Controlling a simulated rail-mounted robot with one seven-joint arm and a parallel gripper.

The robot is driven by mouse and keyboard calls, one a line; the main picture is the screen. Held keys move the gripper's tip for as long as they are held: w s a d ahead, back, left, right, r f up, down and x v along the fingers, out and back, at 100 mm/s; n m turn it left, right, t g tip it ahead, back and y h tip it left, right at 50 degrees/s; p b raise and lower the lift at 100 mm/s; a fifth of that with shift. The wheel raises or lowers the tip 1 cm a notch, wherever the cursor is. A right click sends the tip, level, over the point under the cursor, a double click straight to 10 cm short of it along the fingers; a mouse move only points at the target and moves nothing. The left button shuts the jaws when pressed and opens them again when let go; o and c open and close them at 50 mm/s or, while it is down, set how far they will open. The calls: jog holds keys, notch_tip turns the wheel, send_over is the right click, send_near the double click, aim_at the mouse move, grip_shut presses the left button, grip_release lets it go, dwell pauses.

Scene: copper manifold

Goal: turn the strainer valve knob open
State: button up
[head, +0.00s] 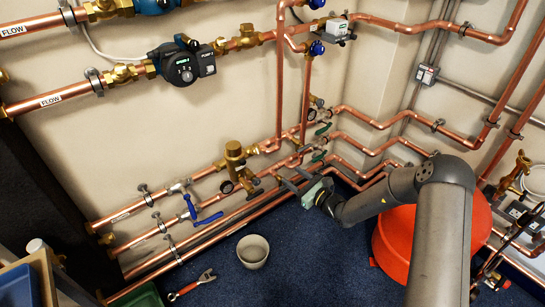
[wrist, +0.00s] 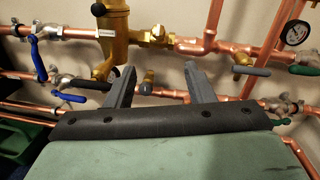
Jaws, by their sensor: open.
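A brass fitting with a tall body (head: 234,155) stands on the lower wall pipes, left of my gripper; it also shows in the wrist view (wrist: 116,28). A small dark knob on a brass stem (wrist: 149,78) appears between my fingers in the wrist view, beyond their tips. It looks like the strainer valve knob, but I cannot read a label. My gripper (head: 289,180) is open, its two grey fingers (wrist: 159,68) spread and nothing held between them. The fingers appear apart from the knob. Its exact turn position is unclear.
Blue lever handles (head: 190,208) stick out at left. Green-handled valves (head: 322,129) and a gauge (wrist: 296,33) are close at right. Copper pipes line the wall. A grey pot (head: 253,251), a wrench (head: 192,285) and a red tub (head: 392,243) are on the blue floor.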

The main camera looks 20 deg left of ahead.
aim_at(258, 152)
jog(key=b+x, duration=0.2)
jog(key=x, duration=1.5)
jog(key=shift+s, duration=0.15)
jog(key=shift+r, duration=0.1)
jog(key=c, duration=1)
